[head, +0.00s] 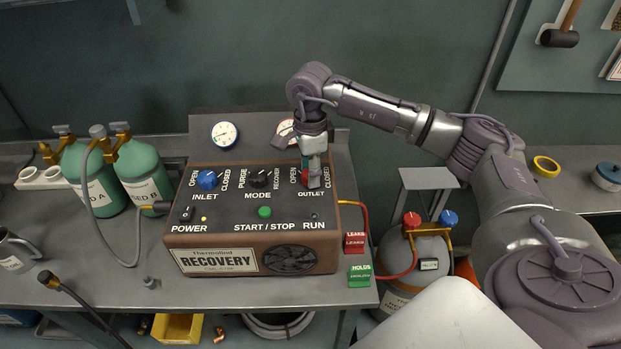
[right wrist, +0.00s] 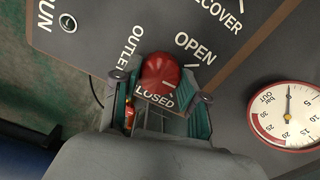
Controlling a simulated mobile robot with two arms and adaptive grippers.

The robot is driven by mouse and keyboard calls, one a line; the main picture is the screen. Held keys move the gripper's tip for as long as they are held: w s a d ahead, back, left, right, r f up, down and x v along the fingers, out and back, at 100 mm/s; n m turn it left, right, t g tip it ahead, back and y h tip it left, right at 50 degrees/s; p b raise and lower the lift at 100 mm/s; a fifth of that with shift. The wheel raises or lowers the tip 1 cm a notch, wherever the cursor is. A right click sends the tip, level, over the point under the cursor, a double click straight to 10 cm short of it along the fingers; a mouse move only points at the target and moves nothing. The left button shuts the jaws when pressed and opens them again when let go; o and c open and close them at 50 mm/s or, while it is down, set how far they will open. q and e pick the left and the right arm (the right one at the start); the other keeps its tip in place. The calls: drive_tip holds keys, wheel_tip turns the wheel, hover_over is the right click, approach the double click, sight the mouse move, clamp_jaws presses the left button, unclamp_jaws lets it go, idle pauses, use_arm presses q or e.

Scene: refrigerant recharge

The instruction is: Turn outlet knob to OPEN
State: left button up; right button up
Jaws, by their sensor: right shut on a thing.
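The recovery machine (head: 250,225) stands on the bench. Its red outlet knob (head: 305,174) is at the right of the top panel, between the OPEN and CLOSED labels. My right gripper (head: 313,178) reaches down over it from above and partly hides it. In the right wrist view the red knob (right wrist: 160,72) sits between the two fingers of my right gripper (right wrist: 161,87), which is shut on it. The OPEN label and part of the CLOSED label show beside the knob. I cannot tell exactly where the knob points. My left gripper is not in view.
The blue inlet knob (head: 208,179) and black mode knob (head: 259,178) are left of the outlet knob. The outlet gauge (right wrist: 288,115) is close by. Green cylinders (head: 142,175) stand at left; a grey tank (head: 420,262) with red and blue valves is at right.

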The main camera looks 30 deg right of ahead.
drive_tip(key=n+b, duration=0.3)
drive_tip(key=n, duration=0.1)
drive_tip(key=shift+f+n, duration=0.1)
drive_tip(key=shift+n, duration=0.2)
drive_tip(key=shift+n+b, duration=0.85)
drive_tip(key=shift+n, duration=0.95)
drive_tip(key=o, duration=1.1)
drive_tip(key=shift+o, duration=0.2)
drive_tip(key=shift+r, duration=0.3)
wheel_tip(320, 180, up, 12)
drive_tip(key=shift+f, duration=0.2)
